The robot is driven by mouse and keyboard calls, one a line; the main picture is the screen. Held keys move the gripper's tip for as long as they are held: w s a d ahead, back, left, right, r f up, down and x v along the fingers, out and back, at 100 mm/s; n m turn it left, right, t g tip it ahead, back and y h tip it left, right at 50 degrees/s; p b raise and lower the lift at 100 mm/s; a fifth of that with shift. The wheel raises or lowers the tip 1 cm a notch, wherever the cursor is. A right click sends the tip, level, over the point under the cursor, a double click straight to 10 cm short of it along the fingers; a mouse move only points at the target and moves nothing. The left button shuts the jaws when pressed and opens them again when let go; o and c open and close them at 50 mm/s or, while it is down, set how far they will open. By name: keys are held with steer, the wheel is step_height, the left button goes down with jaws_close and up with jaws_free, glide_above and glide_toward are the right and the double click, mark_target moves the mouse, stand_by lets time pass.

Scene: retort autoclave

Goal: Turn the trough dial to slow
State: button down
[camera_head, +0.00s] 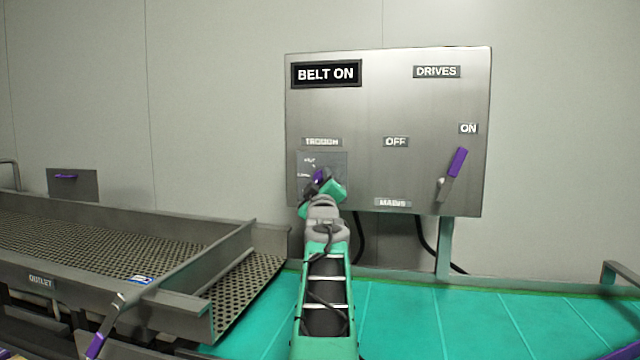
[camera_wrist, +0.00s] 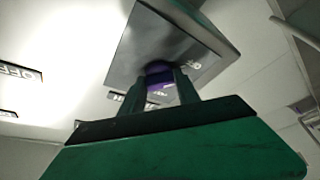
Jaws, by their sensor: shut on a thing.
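The trough dial (camera_head: 319,177) is a purple knob on a grey square plate (camera_head: 336,160), under the trough label (camera_head: 322,142) on the metal control panel. My gripper (camera_head: 322,184) is at the dial, and my arm covers the plate's lower part in the head view. In the wrist view, the fingers of my gripper (camera_wrist: 162,90) are closed on the purple dial (camera_wrist: 160,79) in front of its plate (camera_wrist: 150,40). The plate's small position marks are too blurred to read, so I cannot tell which one the dial points to.
The panel (camera_head: 380,110) also carries a BELT ON sign (camera_head: 326,74) and a purple-handled drives lever (camera_head: 453,170) near ON. A perforated trough (camera_head: 100,240) stands at the left. A green surface (camera_head: 450,310) spreads below the panel.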

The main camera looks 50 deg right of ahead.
steer(key=shift+f, duration=0.15)
steer(key=m+h+b, duration=0.1)
steer(key=m+b, duration=0.1)
steer(key=m+g+h+b, duration=0.1)
steer(key=m+b, duration=0.2)
steer(key=shift+w+a+f+m, duration=0.1)
steer(key=shift+w+f+m, duration=0.1)
steer(key=shift+m, duration=0.1)
steer(key=m+g+b, duration=0.1)
steer(key=m, duration=0.1)
steer(key=m+g+h+b, duration=0.1)
steer(key=m, duration=0.1)
steer(key=shift+r+m+h, duration=0.1)
steer(key=shift+m+h, duration=0.2)
steer(key=shift+r+m+g+h+b, duration=0.1)
steer(key=shift+m+g+h+b, duration=0.3)
steer(key=shift+m+g, duration=0.95)
steer(key=shift+m, duration=0.55)
steer(key=c, duration=0.9)
jaws_free()
